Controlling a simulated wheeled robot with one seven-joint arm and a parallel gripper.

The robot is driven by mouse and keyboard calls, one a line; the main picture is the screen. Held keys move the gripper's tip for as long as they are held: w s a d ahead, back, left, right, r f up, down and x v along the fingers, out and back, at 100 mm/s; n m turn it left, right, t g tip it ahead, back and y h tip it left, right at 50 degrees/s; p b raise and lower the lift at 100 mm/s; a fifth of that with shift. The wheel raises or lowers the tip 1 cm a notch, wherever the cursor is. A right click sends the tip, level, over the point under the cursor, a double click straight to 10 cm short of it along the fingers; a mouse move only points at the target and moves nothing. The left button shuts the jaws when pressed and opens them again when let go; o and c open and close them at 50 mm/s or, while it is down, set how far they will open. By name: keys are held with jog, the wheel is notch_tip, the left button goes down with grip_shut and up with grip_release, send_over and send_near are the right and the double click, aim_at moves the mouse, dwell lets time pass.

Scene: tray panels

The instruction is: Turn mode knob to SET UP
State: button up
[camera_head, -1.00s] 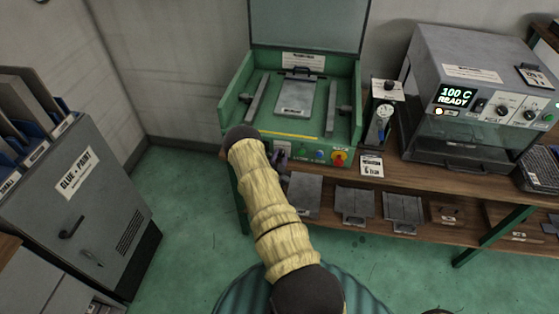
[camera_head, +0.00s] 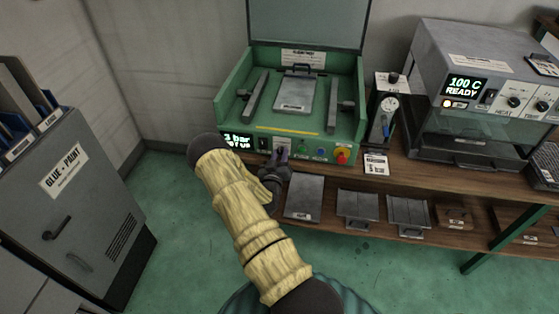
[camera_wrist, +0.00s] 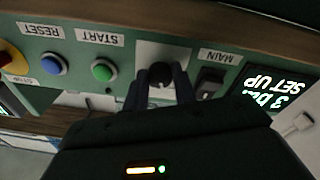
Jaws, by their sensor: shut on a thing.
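The green press machine (camera_head: 226,101) stands on the wooden bench, its lid up. In the wrist view, which sees the panel upside down, the dark mode knob (camera_wrist: 160,73) sits between the fingers of my gripper (camera_wrist: 160,78). My gripper is shut on it; the fingers hide its sides and its pointer is not clear. The display (camera_wrist: 277,93) reads "3 bar" and "SET UP"; it also shows in the head view (camera_head: 237,141). In the head view my gripper (camera_head: 280,160) is at the front panel.
Beside the knob are the MAIN switch (camera_wrist: 209,83), the green START button (camera_wrist: 102,70), the blue RESET button (camera_wrist: 54,64) and a red stop button (camera_head: 342,155). A gauge unit (camera_head: 384,115) and an oven (camera_head: 480,60) stand to the right. Metal plates (camera_head: 304,198) lie on the lower shelf.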

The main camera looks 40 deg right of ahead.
jog(key=n+b, duration=0.2)
jog(key=n, duration=0.3)
jog(key=shift+b, duration=0.3)
jog(key=o, duration=1)
jog(key=shift+s+a, duration=0.1)
jog(key=b+v, duration=0.2)
jog(key=v, duration=1.5)
jog(key=shift+s, duration=0.2)
